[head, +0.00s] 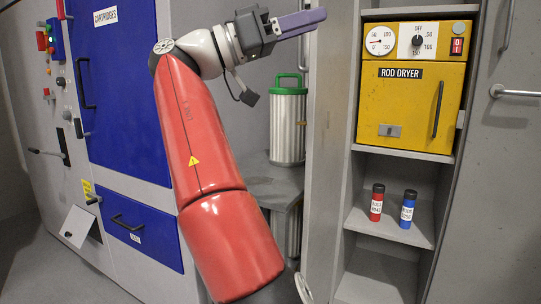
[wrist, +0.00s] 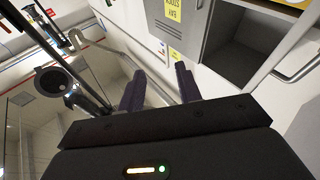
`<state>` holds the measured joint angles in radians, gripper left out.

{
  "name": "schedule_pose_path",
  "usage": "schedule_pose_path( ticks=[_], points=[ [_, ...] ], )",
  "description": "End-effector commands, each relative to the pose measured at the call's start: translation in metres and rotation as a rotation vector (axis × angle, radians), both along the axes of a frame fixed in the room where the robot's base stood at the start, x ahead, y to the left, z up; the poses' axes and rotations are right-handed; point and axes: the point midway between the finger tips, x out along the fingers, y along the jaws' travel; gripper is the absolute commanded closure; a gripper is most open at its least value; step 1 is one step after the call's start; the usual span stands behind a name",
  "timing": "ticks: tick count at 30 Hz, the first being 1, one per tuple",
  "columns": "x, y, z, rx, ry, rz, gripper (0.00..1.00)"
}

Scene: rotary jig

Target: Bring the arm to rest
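My arm is red with white wrist joints and is raised in the middle of the head view. My gripper (head: 312,20) is at the top, pointing right, with its purple fingers near the grey cabinet edge. I cannot tell whether they touch that edge. In the wrist view my gripper (wrist: 160,78) shows two dark purple fingers standing apart with nothing between them. It is open and empty.
A yellow rod dryer (head: 408,87) sits in the right cabinet, above a red bottle (head: 377,203) and a blue bottle (head: 408,210) on a shelf. A green-lidded canister (head: 288,125) stands behind my arm. A blue cartridges door (head: 118,90) is at left.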

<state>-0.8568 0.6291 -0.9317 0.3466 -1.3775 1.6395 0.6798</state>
Motion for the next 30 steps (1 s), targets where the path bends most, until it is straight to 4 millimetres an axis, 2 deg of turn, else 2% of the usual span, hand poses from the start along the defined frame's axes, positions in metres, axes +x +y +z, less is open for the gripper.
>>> schedule_pose_path(
  ticks=[5,11,14,16,19,21,24,26,30],
  points=[
    [0.020,-0.047,-0.009,0.074,0.107,0.004,0.66],
    [0.046,-0.121,-0.037,0.208,0.283,0.037,0.66],
    [0.058,-0.172,-0.068,0.321,0.411,0.083,0.66],
    [0.061,-0.212,-0.102,0.429,0.523,0.148,0.66],
    [0.056,-0.248,-0.158,0.579,0.668,0.272,0.66],
    [0.045,-0.260,-0.196,0.673,0.749,0.371,0.66],
    [0.021,-0.258,-0.248,0.787,0.843,0.522,0.66],
    [0.003,-0.249,-0.277,0.845,0.886,0.614,0.66],
    [-0.048,-0.213,-0.339,0.947,0.961,0.819,0.66]
  ],
)
